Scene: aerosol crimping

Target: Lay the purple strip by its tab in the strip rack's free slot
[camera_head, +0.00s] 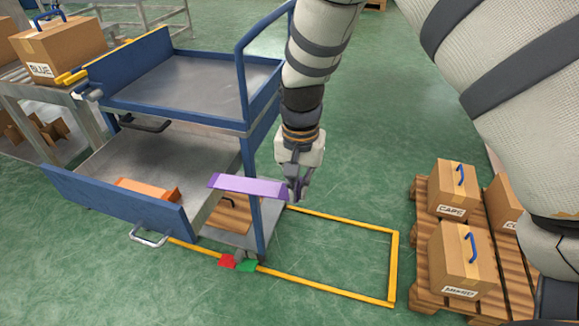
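The purple strip (247,186) is held up in the air, roughly level, in front of the blue cart's right post. I cannot make out a strip rack or a free slot with certainty.
The blue cart (118,204) has an empty grey top tray and an orange piece (148,190) on its middle shelf. A cardboard box labelled BLUE (62,50) stands at upper left. Boxes on a pallet (428,270) stand at right. Yellow-outlined floor (335,258) is clear.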

